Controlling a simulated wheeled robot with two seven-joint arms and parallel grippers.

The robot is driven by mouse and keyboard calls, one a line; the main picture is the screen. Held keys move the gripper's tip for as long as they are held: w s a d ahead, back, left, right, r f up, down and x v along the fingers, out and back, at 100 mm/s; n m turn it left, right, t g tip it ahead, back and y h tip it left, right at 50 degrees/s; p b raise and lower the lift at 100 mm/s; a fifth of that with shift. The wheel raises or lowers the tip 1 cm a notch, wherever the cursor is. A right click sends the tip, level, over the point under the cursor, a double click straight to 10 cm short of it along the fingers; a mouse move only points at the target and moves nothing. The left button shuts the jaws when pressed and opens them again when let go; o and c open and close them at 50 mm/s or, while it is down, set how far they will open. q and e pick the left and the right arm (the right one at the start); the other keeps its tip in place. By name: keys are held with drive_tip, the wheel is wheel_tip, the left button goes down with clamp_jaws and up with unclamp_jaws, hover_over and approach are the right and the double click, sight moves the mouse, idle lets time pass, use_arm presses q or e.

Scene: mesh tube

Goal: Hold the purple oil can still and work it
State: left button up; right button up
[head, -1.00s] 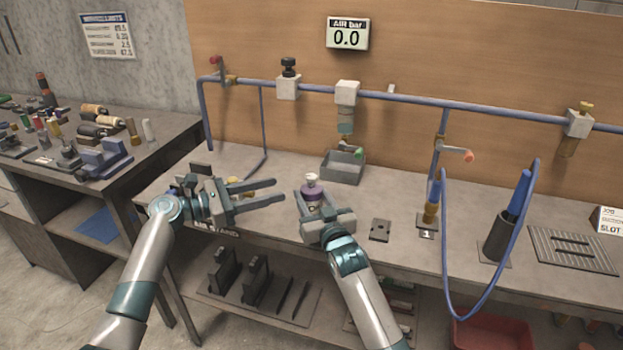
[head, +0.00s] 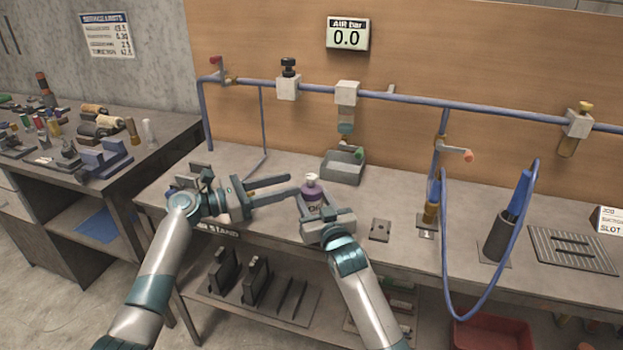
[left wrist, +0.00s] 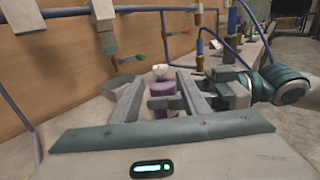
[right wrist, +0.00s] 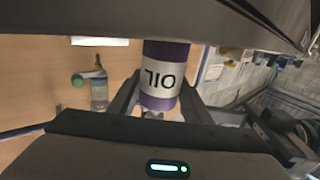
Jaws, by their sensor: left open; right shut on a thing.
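The purple oil can (head: 312,194) has a white top and a white OIL label. It is upright over the bench in the head view. My right gripper (head: 318,214) is shut on its body from the front; the can (right wrist: 165,75) fills the space between the fingers in the right wrist view. My left gripper (head: 292,187) is open, with its fingertips close to the can's left side. In the left wrist view the can (left wrist: 162,89) shows between the left fingers, near their tips. I cannot tell whether they touch it.
A grey open box (head: 344,167) stands behind the can under a pipe fitting. A small dark plate (head: 380,230) lies to the right. A blue hose (head: 446,270) hangs past the bench's front edge. The air display (head: 347,34) reads 0.0.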

sight(311, 176)
use_arm(q)
drive_tip(key=x, duration=0.8)
drive_tip(key=shift+s+a, duration=0.1)
clamp_jaws()
